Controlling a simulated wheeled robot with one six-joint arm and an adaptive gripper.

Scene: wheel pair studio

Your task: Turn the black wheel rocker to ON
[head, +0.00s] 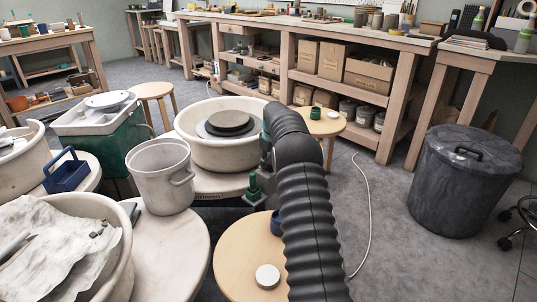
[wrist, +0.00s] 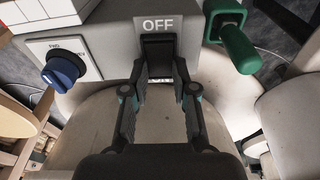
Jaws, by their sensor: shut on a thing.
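In the wrist view, the black rocker (wrist: 158,50) sits in a grey panel (wrist: 112,40) under a white OFF label. Lettering just below the rocker is partly covered and hard to read. My gripper (wrist: 160,76) reaches up to the rocker, with a fingertip on each side of its lower part, and is shut on it. I cannot tell clearly which way the rocker is tipped. In the head view, the pottery wheel (head: 226,127) with its dark round head in a cream basin stands in the middle. My arm hides the rocker and most of my gripper there.
A blue knob (wrist: 62,70) is left of the rocker, and a green handle (wrist: 238,46) sticks out close on its right. A grey bucket (head: 160,172) stands left of the wheel. A round wooden stool (head: 238,262) is near my arm. A black bin (head: 462,190) stands right; floor between is mostly clear.

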